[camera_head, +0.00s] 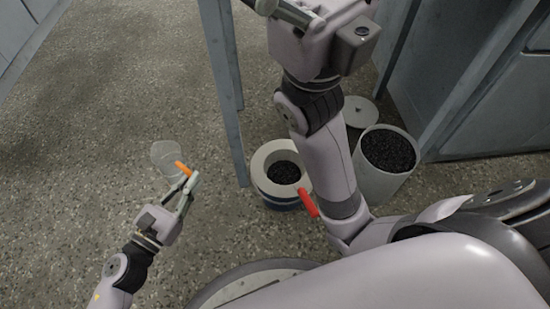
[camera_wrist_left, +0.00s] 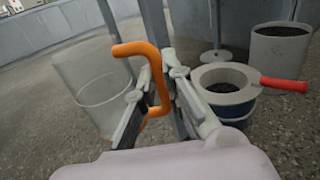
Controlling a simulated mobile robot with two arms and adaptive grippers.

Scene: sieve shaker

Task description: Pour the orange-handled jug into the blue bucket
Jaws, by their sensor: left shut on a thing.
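My left gripper (camera_head: 184,188) is shut on the orange handle (camera_head: 182,168) of a clear, see-through jug (camera_head: 165,157). The jug is held left of the bucket, apart from it, and looks roughly upright. In the left wrist view the orange handle (camera_wrist_left: 150,62) runs between the fingers (camera_wrist_left: 156,100), with the jug (camera_wrist_left: 92,88) on the left. I cannot make out its contents. The blue bucket (camera_head: 279,203) has a pale ring with a red handle (camera_head: 309,203) on top and dark granules inside. My right gripper (camera_head: 290,12) is partly cut off at the top edge.
A pale bin (camera_head: 377,184) full of dark granules stands right of the bucket, beyond my right arm. A blue-grey post (camera_head: 231,130) rises just left of the bucket. Speckled floor is clear around the jug.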

